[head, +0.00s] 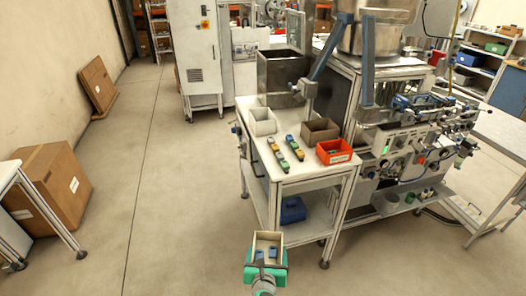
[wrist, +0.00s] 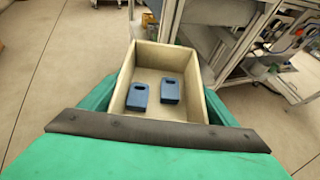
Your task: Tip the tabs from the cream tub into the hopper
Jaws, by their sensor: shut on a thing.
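The cream tub (head: 268,240) is held upright in my gripper (head: 266,262), in front of the table at the bottom of the head view. The gripper's green fingers are shut on the tub, one on each side. In the wrist view the cream tub (wrist: 198,108) has two dark blue tabs (wrist: 137,97) lying flat on its floor. A steel open-topped bin (head: 280,75), which may be the hopper, stands behind the table's far end. A large round steel bowl (head: 378,35) sits on the machine to its right. My gripper is well short of both.
A white table (head: 262,157) carries a white bin (head: 262,122), a brown bin (head: 320,131), an orange bin (head: 334,152) and two rows of coloured blocks. A blue bin (head: 293,210) is on its lower shelf. Open floor (head: 165,190) lies to the left; cardboard boxes stand farther left.

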